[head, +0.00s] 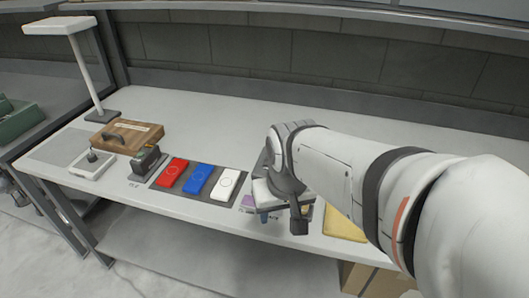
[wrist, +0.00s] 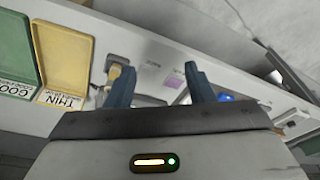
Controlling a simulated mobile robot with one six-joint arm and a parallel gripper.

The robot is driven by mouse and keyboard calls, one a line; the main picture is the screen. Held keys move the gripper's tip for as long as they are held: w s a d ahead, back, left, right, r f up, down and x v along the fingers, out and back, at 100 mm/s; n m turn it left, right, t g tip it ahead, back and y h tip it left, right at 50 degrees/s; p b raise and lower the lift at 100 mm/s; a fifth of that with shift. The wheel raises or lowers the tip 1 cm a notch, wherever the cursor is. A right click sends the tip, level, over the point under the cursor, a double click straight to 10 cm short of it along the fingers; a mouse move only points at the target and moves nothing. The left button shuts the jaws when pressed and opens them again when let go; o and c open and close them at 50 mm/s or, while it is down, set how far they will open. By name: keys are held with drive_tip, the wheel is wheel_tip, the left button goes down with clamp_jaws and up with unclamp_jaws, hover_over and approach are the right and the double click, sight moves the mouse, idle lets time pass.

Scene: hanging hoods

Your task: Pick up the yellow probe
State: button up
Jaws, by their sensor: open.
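A small yellow piece (wrist: 116,72), likely the yellow probe, shows in the wrist view beside a grey block, partly behind my left-hand finger. Its full shape is hidden. My gripper (wrist: 159,70) is open, with two dark blue fingers spread apart and nothing seen between them but white bench top and a purple item (wrist: 173,82). The yellow piece is near the left finger, not clearly between the fingers. In the head view my gripper (head: 281,217) hangs over the front of the bench, and I cannot make out the probe there.
A yellow tray (wrist: 66,45) and a green tray (wrist: 14,45) lie left in the wrist view. In the head view, red (head: 172,173), blue (head: 198,179) and white (head: 226,184) devices lie on a dark mat left of my gripper. The bench behind is clear.

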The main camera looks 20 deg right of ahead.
drive_tip(key=w+d+f+m+p, duration=0.1)
drive_tip(key=w+d+m, duration=0.2)
drive_tip(key=d, duration=0.1)
drive_tip(key=w+d+f+m+g+p, duration=0.1)
drive_tip(key=w+d+f+m, duration=0.1)
drive_tip(key=w+d+m, duration=0.2)
drive_tip(key=w+d+f+m+g+p, duration=0.1)
drive_tip(key=w+d+f+m, duration=0.1)
drive_tip(key=w+d+m, duration=0.2)
drive_tip(key=shift+d+f+p, duration=0.1)
drive_tip(key=shift+f+p, duration=0.1)
drive_tip(key=shift+p, duration=0.1)
drive_tip(key=f, duration=0.7)
drive_tip(key=shift+w+f+p, duration=0.2)
drive_tip(key=shift+w+p, duration=0.05)
drive_tip(key=shift+p, duration=0.15)
drive_tip(key=shift+c, duration=0.3)
clamp_jaws()
drive_tip(key=shift+d+r, duration=0.1)
drive_tip(key=shift+r, duration=0.05)
